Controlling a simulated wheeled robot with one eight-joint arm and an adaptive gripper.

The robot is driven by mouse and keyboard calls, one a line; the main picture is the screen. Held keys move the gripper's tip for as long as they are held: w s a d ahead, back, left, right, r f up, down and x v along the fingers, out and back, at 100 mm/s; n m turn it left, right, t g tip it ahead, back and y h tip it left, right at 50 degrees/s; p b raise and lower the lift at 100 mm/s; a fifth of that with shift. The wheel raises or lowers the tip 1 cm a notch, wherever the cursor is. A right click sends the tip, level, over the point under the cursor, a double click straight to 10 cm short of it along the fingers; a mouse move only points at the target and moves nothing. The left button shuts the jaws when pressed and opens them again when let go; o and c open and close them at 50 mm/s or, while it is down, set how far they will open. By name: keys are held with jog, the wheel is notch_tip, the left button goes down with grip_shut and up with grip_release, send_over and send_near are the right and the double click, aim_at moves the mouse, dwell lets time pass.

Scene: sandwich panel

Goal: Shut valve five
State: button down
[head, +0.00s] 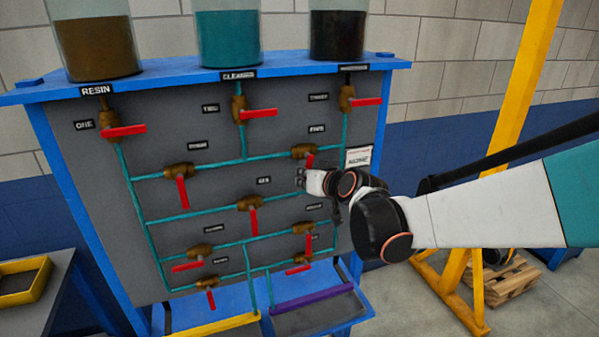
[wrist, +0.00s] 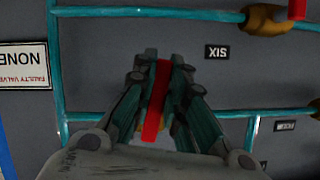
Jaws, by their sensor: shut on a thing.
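Valve five (head: 304,151) is a brass body on a roughly level teal pipe, at the upper right of the grey panel, below a small label (head: 316,129). Its red handle (head: 310,160) points down, crosswise to the pipe, in the head view. In the wrist view, which is upside down, the red handle (wrist: 155,100) stands nearly upright, slightly tilted, between the fingers. My gripper (wrist: 158,70) is shut on this handle. In the head view my gripper (head: 301,180) is in front of the panel and hides the handle's lower part. The wrist view mostly hides the valve body.
Valve six (head: 250,203) is below and left, with its red handle hanging down; its label (wrist: 217,52) shows in the wrist view. A white notice (head: 358,157) is at the panel's right edge. A yellow post (head: 520,90) stands right of the panel.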

jog(key=shift+w+d+f+n+h, duration=0.1)
jog(key=shift+w+d+n+h, duration=0.05)
jog(key=shift+d+n+h, duration=0.55)
jog(key=shift+a, duration=0.15)
jog(key=c, duration=1.6)
grip_release()
jog(key=shift+f+v, duration=0.2)
jog(key=shift+v, duration=5.7)
jog(key=s+d+f+m+g+h+b, duration=0.1)
jog(key=s+d+f+g, duration=0.1)
jog(key=s, duration=0.5)
jog(key=s+d+f+m+g+h+b, duration=0.1)
jog(key=s+d+f, duration=0.3)
jog(key=s+f, duration=0.2)
jog(key=s+d+f+m+g+h+b, duration=0.1)
jog(key=s+d+f+g+b, duration=0.1)
jog(key=s, duration=0.8)
notch_tip(320, 180, down, 3)
jog(key=shift+d+r+g, duration=0.2)
jog(key=shift+d+g, duration=0.1)
jog(key=shift+d, duration=0.45)
